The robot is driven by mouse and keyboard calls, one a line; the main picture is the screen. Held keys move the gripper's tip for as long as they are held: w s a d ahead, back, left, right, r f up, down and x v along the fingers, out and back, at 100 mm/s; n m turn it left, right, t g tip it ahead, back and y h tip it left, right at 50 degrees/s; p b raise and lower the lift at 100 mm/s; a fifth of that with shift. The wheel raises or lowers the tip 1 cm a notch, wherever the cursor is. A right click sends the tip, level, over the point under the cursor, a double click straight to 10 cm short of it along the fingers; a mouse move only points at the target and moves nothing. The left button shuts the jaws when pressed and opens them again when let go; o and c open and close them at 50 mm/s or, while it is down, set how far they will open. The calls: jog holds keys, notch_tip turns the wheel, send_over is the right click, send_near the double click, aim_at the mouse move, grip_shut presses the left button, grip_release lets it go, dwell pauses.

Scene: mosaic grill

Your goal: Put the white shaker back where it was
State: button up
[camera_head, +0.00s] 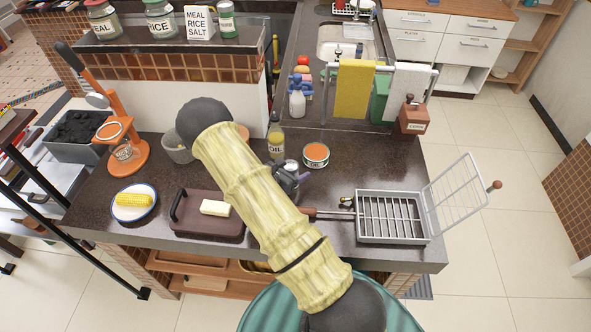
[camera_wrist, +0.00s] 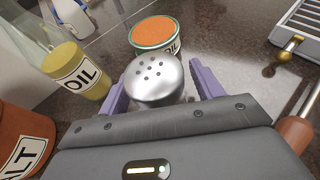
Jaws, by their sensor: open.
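A shaker with a domed silver lid pierced with holes (camera_wrist: 155,80) stands on the dark counter, between the fingers of my gripper. It also shows in the head view (camera_head: 291,166), partly hidden by my arm. Its lower body is hidden, so I cannot tell its colour well. My gripper (camera_wrist: 162,88) has its two purple fingers apart, one on each side of the shaker. In the head view my gripper (camera_head: 290,181) is partly hidden behind my arm. I cannot tell whether the fingers touch the shaker.
An oil bottle (camera_head: 276,140) and an open tin of orange contents (camera_head: 316,153) stand close by. A grill basket (camera_head: 392,217) lies right, a butter tray (camera_head: 186,228) and corn plate (camera_head: 124,212) left. A brown labelled container (camera_wrist: 22,140) is near the wrist. Counter right of the tin is clear.

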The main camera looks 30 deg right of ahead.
jog(key=b+v, duration=0.2)
jog(key=v, duration=0.9)
jog(key=shift+a+b, duration=0.3)
jog(key=shift+s, duration=0.1)
jog(key=s+r+m+g+y, duration=0.5)
jog(key=s+m+g+y, duration=0.1)
jog(key=s+m, duration=0.55)
jog(key=s+a+r+m+t+y, duration=0.3)
jog(key=a+r+m+y, duration=0.3)
jog(key=m, duration=0.5)
notch_tip(320, 180, up, 2)
jog(key=shift+s+a+r+t+y, duration=0.2)
jog(key=shift+s+t+y, duration=0.1)
jog(key=shift+t, duration=0.1)
